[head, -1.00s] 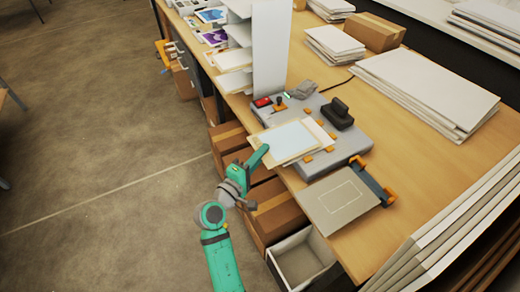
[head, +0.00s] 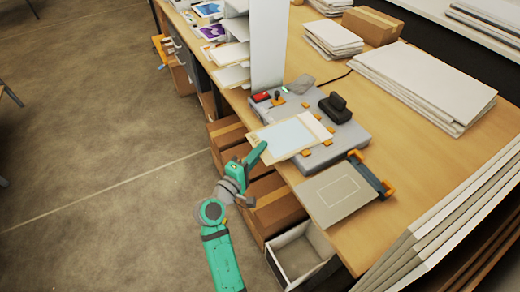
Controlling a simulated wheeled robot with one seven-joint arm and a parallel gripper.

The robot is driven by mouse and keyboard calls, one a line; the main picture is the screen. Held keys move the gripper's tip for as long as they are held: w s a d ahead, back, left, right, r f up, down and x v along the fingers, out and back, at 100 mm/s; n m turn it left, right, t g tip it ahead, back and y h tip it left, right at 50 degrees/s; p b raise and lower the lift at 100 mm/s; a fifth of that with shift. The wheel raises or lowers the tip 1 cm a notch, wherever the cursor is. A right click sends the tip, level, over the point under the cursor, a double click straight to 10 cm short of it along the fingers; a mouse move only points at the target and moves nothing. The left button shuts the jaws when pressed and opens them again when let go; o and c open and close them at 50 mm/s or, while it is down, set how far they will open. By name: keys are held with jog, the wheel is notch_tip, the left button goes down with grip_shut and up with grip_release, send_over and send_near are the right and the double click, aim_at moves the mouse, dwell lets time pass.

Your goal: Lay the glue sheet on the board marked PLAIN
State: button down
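A pale sheet with a light blue middle and a cream border (head: 288,138), which looks like the glue sheet, lies over the front left part of a grey flat machine (head: 350,140). My green gripper (head: 262,150) is at this sheet's near left edge and overlaps it in the picture. The fingers are too small to tell whether they are shut on the edge. A grey board with a pale rectangular outline (head: 337,194) lies on the bench to the right of the sheet, near the front edge. I cannot read any PLAIN mark on it.
The machine carries a black handle (head: 336,107) and several orange clips. A dark bar with orange ends (head: 372,175) lies at the grey board's far edge. A tall white panel (head: 268,45) stands behind. Large white boards (head: 425,85) are stacked at right. An open bin (head: 298,258) stands below.

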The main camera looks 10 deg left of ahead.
jog(key=shift+f, duration=0.1)
jog(key=c, duration=1.9)
grip_release()
jog(key=shift+c, duration=0.2)
jog(key=v, duration=1.1)
